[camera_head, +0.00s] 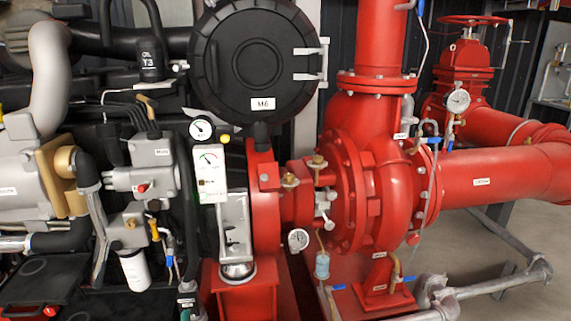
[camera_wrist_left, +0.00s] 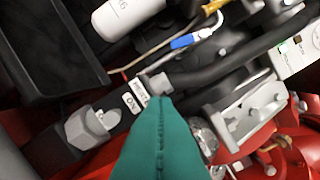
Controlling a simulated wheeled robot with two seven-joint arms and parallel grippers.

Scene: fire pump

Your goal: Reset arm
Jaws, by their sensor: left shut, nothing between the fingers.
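My left gripper (camera_wrist_left: 161,104) shows in the left wrist view as a teal wedge coming up from the bottom edge. Its fingers are together, with nothing between them. Its tip lies over or close to a small grey fitting (camera_wrist_left: 157,84) with white labels beside it; I cannot tell whether they touch. No part is plainly marked as a reset arm. My right gripper is not in view.
A red pump (camera_head: 375,185) with large pipes fills the right. Left of it are a gauge panel (camera_head: 210,172), a black round cover (camera_head: 262,60), a white filter (camera_head: 134,270) and engine hoses. In the wrist view, a blue-handled valve (camera_wrist_left: 184,41) is close. Grey floor (camera_head: 520,295) shows lower right.

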